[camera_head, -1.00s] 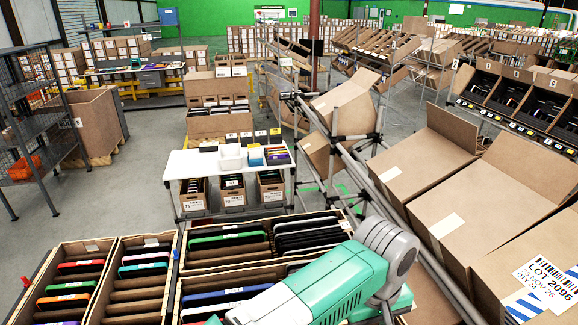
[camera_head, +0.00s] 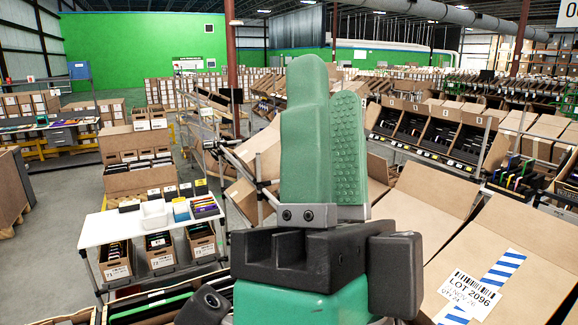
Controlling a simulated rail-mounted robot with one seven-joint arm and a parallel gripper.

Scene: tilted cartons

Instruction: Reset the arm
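My gripper (camera_head: 328,85) is in the middle of the head view, close to the camera, with its green fingers pointing up. The nearer finger shows its smooth back and partly covers the farther one, whose studded inner pad is in view. The fingers look apart and nothing shows between them. Its black body and my green wrist fill the lower middle. They hide part of the cartons and bins behind them.
Open tilted cartons (camera_head: 503,255), one labelled LOT 2096, stand close at the right. A white-topped table (camera_head: 105,228) with boxes beneath stands at the left. Bins of coloured items (camera_head: 150,305) lie low in front. Grey floor (camera_head: 50,225) is clear at the far left.

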